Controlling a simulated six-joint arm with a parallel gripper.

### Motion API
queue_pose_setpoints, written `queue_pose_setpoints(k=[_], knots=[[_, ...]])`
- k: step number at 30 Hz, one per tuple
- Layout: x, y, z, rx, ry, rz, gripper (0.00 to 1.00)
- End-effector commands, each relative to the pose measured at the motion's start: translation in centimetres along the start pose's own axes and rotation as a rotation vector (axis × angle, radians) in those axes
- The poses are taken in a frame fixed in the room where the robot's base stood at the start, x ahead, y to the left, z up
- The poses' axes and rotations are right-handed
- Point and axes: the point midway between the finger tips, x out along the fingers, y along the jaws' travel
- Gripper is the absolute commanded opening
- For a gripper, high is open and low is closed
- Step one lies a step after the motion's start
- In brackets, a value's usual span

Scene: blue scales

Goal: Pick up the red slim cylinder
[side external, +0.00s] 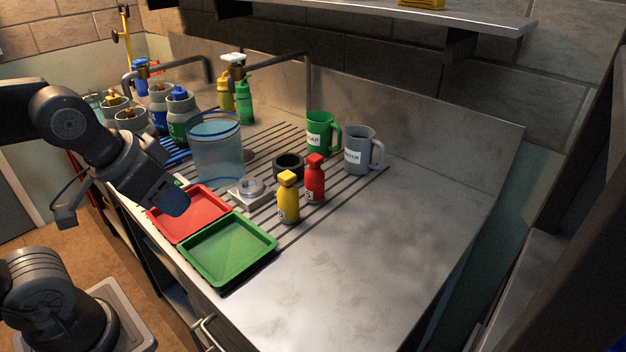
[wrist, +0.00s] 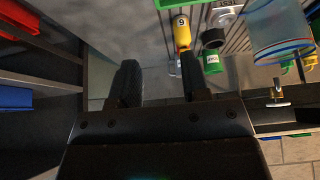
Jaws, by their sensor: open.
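A slim red bottle with a blocky red cap (side external: 315,182) stands upright on the steel counter in the side external view, just right of and behind a yellow bottle (side external: 288,200). My gripper (side external: 174,203) is over the red tray, left of and apart from the bottles. Its two fingers (wrist: 162,85) are spread with nothing seen between them in the wrist view.
A red tray (side external: 225,208) and a green tray (side external: 268,242) lie at the front edge. Green mug (side external: 320,135) and grey mug (side external: 358,152) stand behind. The right counter is clear.

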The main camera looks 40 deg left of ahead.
Motion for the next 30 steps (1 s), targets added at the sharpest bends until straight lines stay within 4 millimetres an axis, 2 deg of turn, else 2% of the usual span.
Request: queue_pose_setpoints(k=[7, 19, 26, 30], knots=[[0.0, 0.0, 0.0, 0.000, 0.000, 0.000, 0.44], [0.0, 0.0, 0.0, 0.000, 0.000, 0.000, 0.81], [0.0, 0.0, -0.2, -0.002, -0.001, -0.001, 0.81], [0.0, -0.2, -2.5, -0.031, -0.014, -0.013, 0.81]])
